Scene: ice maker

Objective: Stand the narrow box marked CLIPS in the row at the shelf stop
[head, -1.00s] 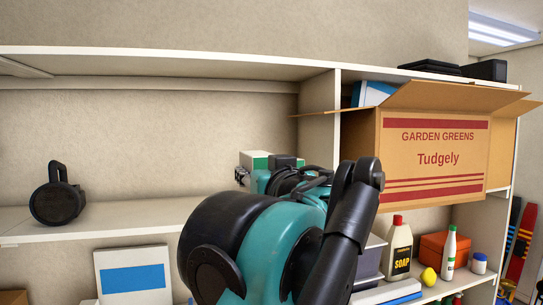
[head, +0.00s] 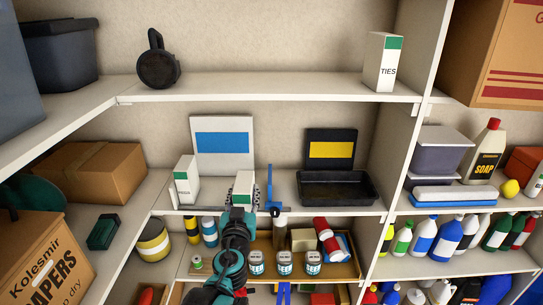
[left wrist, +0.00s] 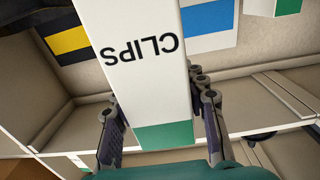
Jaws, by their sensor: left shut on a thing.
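The narrow white CLIPS box (left wrist: 145,60) with a green end band fills the middle of the left wrist view, its lettering upside down there. My left gripper (left wrist: 158,105) is shut on it, one finger on each side. In the head view the box (head: 243,188) stands about upright over the middle shelf, its lower part hidden by my left gripper (head: 239,212). I cannot tell whether it touches the shelf. A blue shelf stop (head: 272,192) is close to its right. A similar white and green box (head: 186,181) stands to its left, with a gap between. My right gripper is out of view.
A TIES box (head: 384,62) stands on the upper shelf. A white panel with a blue patch (head: 222,146) leans behind the CLIPS box. A black tray (head: 337,187) lies right of the stop. Cans and jars (head: 285,262) fill the shelf below.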

